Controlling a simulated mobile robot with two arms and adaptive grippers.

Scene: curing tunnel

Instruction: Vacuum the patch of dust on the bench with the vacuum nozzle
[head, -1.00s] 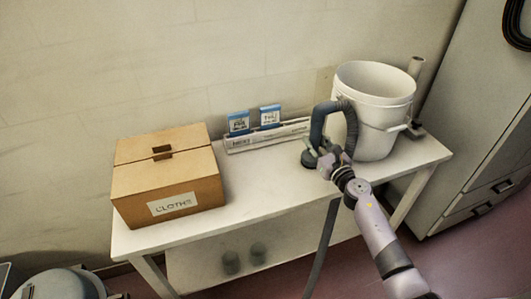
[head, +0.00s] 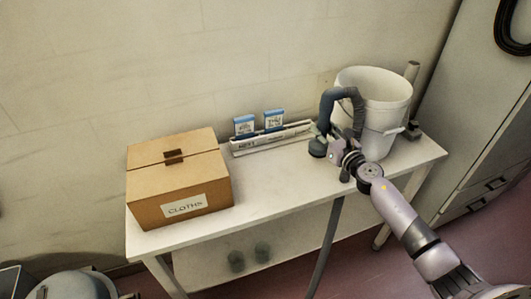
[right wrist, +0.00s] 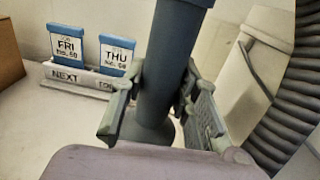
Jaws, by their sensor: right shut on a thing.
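My right gripper (head: 330,146) is shut on the vacuum nozzle (head: 318,149), a dark grey tube with a wider round foot. The nozzle is roughly upright over the right half of the white bench (head: 270,185), in front of the bucket. In the right wrist view the gripper's fingers (right wrist: 160,115) close around the nozzle's tube (right wrist: 168,75). Whether its foot touches the bench top I cannot tell. A grey hose loops from the nozzle's top and hangs past the bench's front edge. I cannot make out the dust patch clearly. My left gripper is not in view.
A cardboard box marked CLOTHS (head: 155,195) stands on the bench's left end. A white rack (head: 270,139) with blue-topped day cards (head: 244,125) is at the back. A white bucket (head: 385,120) stands on the right. The bench's middle front is open.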

